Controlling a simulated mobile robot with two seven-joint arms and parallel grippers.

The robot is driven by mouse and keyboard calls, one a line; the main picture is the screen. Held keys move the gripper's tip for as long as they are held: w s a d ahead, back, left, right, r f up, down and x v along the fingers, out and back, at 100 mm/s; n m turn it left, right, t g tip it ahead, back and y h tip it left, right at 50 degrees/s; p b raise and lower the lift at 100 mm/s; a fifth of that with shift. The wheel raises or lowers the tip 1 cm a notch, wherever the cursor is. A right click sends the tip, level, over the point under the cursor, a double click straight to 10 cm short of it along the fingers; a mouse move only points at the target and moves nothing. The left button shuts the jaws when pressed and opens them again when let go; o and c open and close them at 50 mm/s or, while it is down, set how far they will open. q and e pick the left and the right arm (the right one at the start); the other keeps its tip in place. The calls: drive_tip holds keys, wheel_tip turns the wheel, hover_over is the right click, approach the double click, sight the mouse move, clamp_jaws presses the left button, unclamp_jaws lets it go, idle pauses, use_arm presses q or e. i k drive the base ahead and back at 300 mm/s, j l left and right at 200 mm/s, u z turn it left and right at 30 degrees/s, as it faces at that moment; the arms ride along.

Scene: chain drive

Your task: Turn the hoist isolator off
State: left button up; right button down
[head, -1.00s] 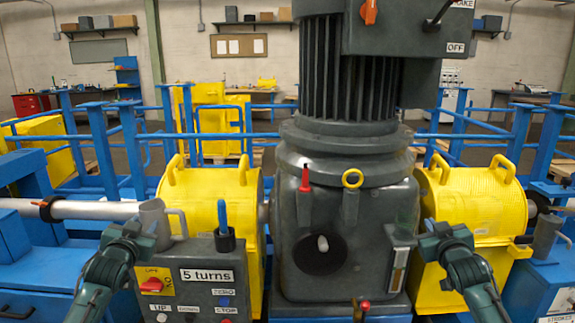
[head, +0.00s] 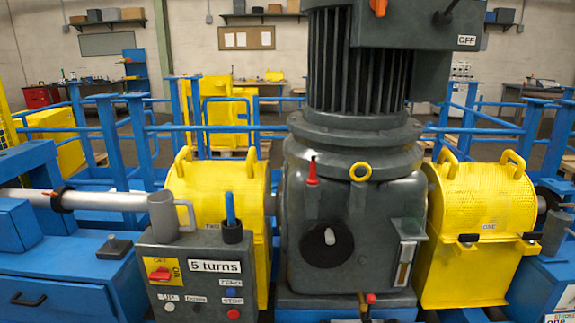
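The likely hoist isolator is a red rotary handle (head: 160,273) on a yellow plate at the upper left of the grey control box (head: 205,255). The handle lies roughly horizontal. Small print, hard to read, sits above it and to its right on the plate. Neither of my grippers is in view, and nothing touches or covers the handle.
The box also carries a "5 turns" label (head: 215,267), blue and red buttons, a grey mug (head: 163,213) and a blue-handled tool in a black cup (head: 231,232). A large grey gear motor (head: 350,200) stands to the right between yellow guards (head: 480,215).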

sight(163, 274)
drive_tip(key=i+j, duration=0.25)
drive_tip(key=j, duration=0.15)
drive_tip(key=i+j, duration=0.25)
drive_tip(key=j, duration=0.2)
drive_tip(key=i+j, duration=0.25)
drive_tip(key=j, duration=0.15)
drive_tip(key=u, duration=0.05)
